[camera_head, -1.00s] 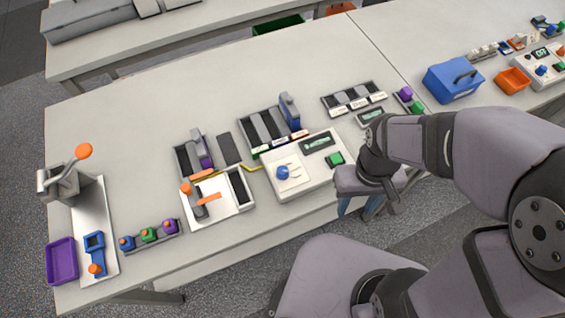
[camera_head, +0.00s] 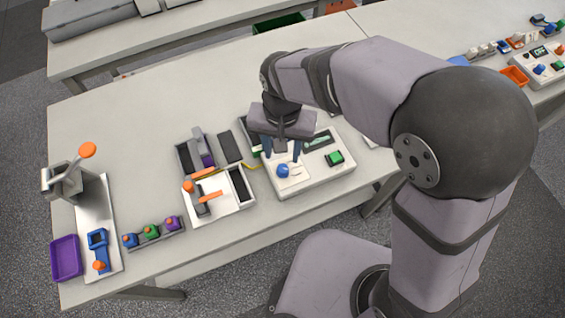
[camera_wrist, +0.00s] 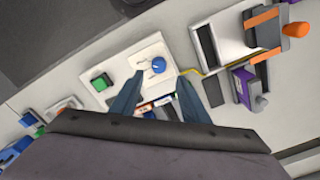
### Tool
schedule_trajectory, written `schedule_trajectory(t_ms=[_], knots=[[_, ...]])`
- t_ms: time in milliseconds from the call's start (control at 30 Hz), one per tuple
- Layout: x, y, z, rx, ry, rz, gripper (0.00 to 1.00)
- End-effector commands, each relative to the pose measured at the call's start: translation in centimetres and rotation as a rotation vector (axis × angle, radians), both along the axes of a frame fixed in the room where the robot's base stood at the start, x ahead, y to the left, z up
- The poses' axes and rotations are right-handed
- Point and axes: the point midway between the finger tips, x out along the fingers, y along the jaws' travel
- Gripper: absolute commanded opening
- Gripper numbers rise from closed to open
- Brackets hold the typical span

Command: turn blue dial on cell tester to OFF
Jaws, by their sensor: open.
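The blue dial (camera_head: 283,170) sits on the left part of the white cell tester (camera_head: 318,182), beside printed marks too small to read. The tester also has a green button (camera_head: 334,158) and a dark display (camera_head: 320,140). My gripper (camera_head: 281,155) hangs over the tester's back left part, behind the dial in the head view. In the wrist view, the dial (camera_wrist: 158,66) lies just beyond the two blue fingertips of my gripper (camera_wrist: 154,82), apart from them. The fingers are spread, with nothing between them. My gripper and arm hide part of the tester's back edge and what stands behind it.
A white tray with an orange-handled lever (camera_head: 203,188) stands just left of the tester, with a yellow cable between them. Several coloured knobs on a strip (camera_head: 152,232) and a purple bin (camera_head: 66,258) are farther left. The table front is mostly clear.

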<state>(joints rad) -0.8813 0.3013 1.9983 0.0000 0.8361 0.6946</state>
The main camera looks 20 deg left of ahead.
Motion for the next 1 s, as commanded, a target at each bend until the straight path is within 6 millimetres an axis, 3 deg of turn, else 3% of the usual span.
schedule_trajectory(t_ms=[133, 467, 1000], knots=[[-0.1, -0.2, 0.0, -0.004, 0.004, -0.102, 0.42], [-0.1, -0.2, -0.7, -0.007, 0.006, -0.127, 0.42], [-0.1, -0.2, -6.5, -0.007, 0.005, -0.124, 0.42]])
